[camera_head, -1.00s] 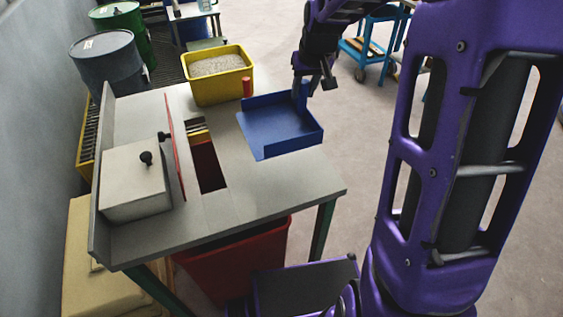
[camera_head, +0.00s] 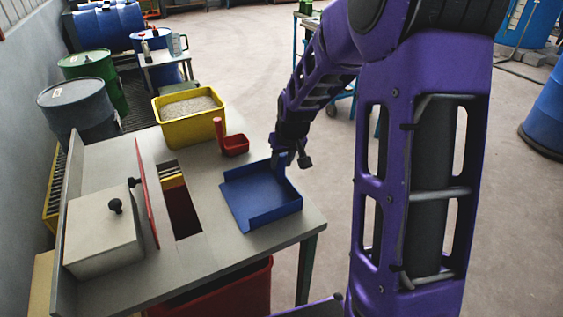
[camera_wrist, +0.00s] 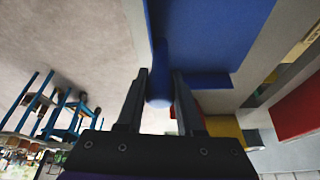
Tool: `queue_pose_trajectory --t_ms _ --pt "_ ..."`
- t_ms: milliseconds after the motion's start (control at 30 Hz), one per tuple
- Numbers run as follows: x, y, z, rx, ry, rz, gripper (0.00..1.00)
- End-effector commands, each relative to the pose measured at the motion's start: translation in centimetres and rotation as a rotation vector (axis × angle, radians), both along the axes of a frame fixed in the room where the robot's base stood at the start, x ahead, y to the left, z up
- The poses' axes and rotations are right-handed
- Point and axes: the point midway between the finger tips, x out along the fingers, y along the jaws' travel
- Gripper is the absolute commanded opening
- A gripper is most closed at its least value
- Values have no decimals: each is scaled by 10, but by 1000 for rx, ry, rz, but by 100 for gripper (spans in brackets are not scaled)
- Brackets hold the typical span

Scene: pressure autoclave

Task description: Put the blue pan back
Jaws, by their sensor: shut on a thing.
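The blue pan (camera_head: 255,198) is at the table's right edge, level or nearly so; I cannot tell whether it rests on the top or hangs just above. My gripper (camera_head: 281,160) is at its far right corner. In the wrist view the pan (camera_wrist: 205,35) fills the upper middle. Its short blue handle (camera_wrist: 158,88) lies between the two fingers of my gripper (camera_wrist: 160,78), which is shut on it. The pan looks empty in the head view.
The grey table (camera_head: 215,238) has a slot (camera_head: 183,212) left of the pan. A red scoop (camera_head: 235,144) and a yellow bin (camera_head: 190,118) of grey grains are behind it. A pale box (camera_head: 104,236) and a red panel (camera_head: 146,195) are at left.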

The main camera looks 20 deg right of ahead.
Motion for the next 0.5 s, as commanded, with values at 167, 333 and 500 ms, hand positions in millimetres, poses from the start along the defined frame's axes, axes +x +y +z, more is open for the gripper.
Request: queue_pose_trajectory --t_ms 167,333,500 --pt "0 0 0 0 -1 0 0" --pt "0 0 -2 0 0 0 48" --pt "0 0 -2 0 0 0 66"
